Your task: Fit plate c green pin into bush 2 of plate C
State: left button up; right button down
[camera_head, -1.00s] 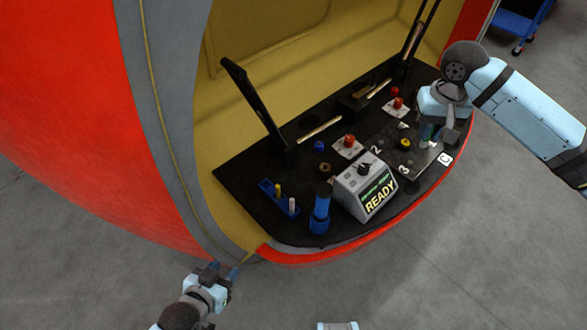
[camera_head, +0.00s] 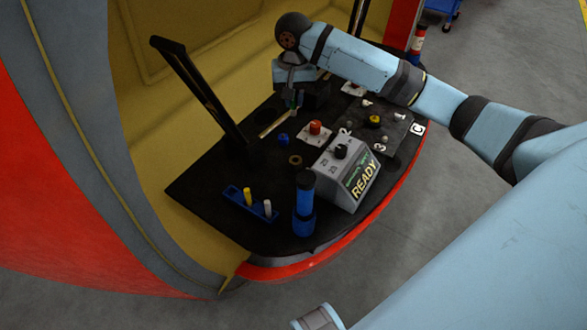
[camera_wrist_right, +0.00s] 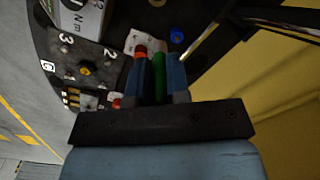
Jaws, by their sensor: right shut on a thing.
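In the wrist view the green pin (camera_wrist_right: 159,74) stands between the two blue fingers of my right gripper (camera_wrist_right: 159,80), which is shut on it. In the head view my right gripper (camera_head: 292,100) is over the back of the black console, left of plate C and apart from it. Plate C (camera_head: 402,130) is a dark plate with a yellow knob, small round fittings, white numbers and a "C" tag; it also shows in the wrist view (camera_wrist_right: 98,78). The number 2 is visible, but bush 2 itself is too small to make out clearly. My left gripper is out of view.
A grey box reading READY (camera_head: 345,178) stands at the console's front. Left of it are a blue cylinder (camera_head: 304,205) and a blue holder (camera_head: 240,203) with a yellow and a grey peg. A red knob (camera_head: 315,127) and a black upright bar (camera_head: 200,85) are near my right gripper.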

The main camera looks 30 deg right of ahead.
jog(key=shift+d+f, duration=0.3)
jog(key=shift+f, duration=0.25)
notch_tip(320, 180, down, 19)
jog(key=b, duration=0.4)
jog(key=shift+r+b, duration=0.1)
jog(key=shift+b, duration=0.3)
jog(key=shift+f, duration=0.35)
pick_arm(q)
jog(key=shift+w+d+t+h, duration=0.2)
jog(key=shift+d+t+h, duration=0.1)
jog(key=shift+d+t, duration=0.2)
pick_arm(e)
jog(key=c, duration=1.1)
grip_release()
jog(key=shift+f, duration=0.1)
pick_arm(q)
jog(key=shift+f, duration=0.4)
